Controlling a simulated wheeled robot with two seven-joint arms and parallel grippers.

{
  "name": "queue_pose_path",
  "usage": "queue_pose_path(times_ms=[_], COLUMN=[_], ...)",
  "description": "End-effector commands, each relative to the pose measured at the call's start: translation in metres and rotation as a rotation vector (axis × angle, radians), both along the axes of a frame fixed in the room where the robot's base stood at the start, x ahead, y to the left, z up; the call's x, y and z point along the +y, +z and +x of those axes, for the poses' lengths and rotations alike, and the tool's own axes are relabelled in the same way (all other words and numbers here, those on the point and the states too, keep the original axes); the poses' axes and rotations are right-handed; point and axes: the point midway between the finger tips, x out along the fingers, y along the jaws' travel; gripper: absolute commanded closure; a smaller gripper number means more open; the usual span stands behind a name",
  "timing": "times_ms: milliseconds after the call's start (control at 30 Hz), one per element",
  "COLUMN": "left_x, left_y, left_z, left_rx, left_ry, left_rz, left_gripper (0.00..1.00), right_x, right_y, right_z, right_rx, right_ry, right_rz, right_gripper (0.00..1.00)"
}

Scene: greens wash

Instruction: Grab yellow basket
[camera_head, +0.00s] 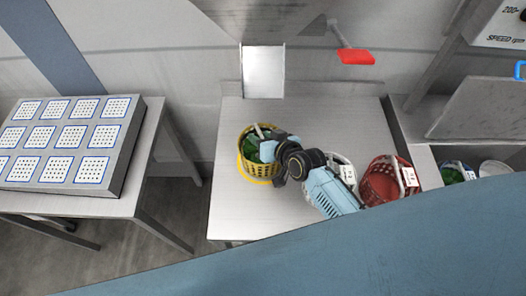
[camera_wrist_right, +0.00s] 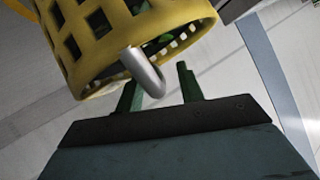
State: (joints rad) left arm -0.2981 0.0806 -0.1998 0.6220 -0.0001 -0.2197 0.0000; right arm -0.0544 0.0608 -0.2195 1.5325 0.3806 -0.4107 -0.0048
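The yellow basket (camera_head: 257,167) stands on the metal table's left side in the head view, with green contents inside. My right gripper (camera_head: 262,148) reaches over its rim from the right. In the right wrist view the yellow basket (camera_wrist_right: 125,35) fills the top, with its lattice wall and rim close by. There the two green fingers of my right gripper (camera_wrist_right: 160,88) stand apart, with the end of a grey metal handle (camera_wrist_right: 143,72) in front of the space between them. Whether the fingers touch the handle cannot be told. My left gripper is not in view.
A red basket (camera_head: 378,184) and a white basket (camera_head: 344,168) stand at the table's right, partly behind my arm. A grey panel with square grids (camera_head: 62,170) lies on a left table. The metal table (camera_head: 310,112) is clear behind the baskets.

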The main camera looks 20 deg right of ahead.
Motion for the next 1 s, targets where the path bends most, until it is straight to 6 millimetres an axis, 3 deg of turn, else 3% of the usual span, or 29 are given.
queue_pose_path(times_ms=[67, 367, 1000], left_x=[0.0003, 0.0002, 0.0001], left_y=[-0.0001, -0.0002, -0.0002], left_z=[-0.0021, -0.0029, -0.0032], left_rx=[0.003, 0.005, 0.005], left_ry=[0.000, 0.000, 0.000], left_rz=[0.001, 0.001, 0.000], left_gripper=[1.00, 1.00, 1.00], right_x=[0.0000, -0.0001, -0.0006], right_y=[0.0001, 0.0000, -0.0001], right_z=[-0.0002, -0.0004, -0.0006], right_rx=[0.000, 0.000, 0.000], right_ry=[0.000, 0.000, -0.001], right_rz=[0.000, 0.001, -0.001], right_gripper=[0.62, 1.00, 1.00])
